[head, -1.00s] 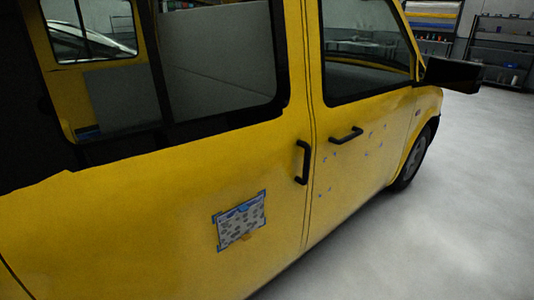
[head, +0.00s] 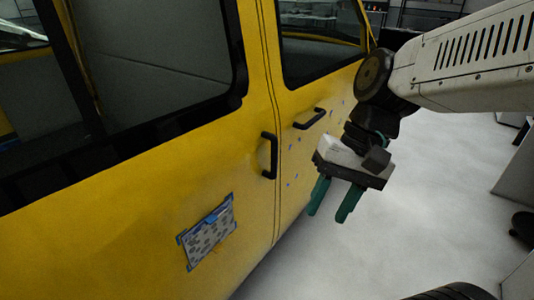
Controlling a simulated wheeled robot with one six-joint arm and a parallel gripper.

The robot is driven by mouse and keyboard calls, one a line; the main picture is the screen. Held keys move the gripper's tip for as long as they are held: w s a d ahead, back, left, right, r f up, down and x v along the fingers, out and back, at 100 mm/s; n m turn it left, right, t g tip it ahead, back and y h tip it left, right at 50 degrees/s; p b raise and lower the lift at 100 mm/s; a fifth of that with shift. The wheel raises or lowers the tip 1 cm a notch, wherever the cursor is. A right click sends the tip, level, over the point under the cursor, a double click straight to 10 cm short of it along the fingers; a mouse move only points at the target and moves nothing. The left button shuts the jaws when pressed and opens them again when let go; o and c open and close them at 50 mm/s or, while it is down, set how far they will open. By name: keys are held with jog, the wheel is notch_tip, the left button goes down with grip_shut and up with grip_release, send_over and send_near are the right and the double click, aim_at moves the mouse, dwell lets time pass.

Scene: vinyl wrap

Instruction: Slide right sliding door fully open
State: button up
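The yellow right sliding door (head: 150,200) of the van fills the left of the head view and looks shut, its front edge meeting the front door along a narrow dark seam. Its black upright handle (head: 268,156) sits near that edge. My gripper (head: 330,216) hangs to the right of the handle, in front of the front door and apart from both. Its two green fingers point down with a gap between them and nothing in it, so it is open.
The yellow front door (head: 310,120) has its own black handle (head: 309,118) just right of the seam. A taped patterned sheet (head: 208,233) is on the sliding door's lower panel. Pale floor (head: 400,235) is clear beside the van. A dark wheel-like shape (head: 450,292) shows at the bottom right.

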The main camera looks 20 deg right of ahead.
jog(key=w+a+f+m+y, duration=0.2)
jog(key=w+a+m+y, duration=0.3)
jog(key=w, duration=0.3)
jog(key=m+t+y, duration=0.4)
jog(key=m+t, duration=0.9)
jog(key=m, duration=0.5)
send_near(274, 154)
jog(key=w+a+f, duration=0.1)
jog(key=w+a, duration=0.1)
jog(key=x, duration=0.7)
jog(key=shift+w, duration=0.55)
jog(key=shift+d, duration=0.1)
grip_shut()
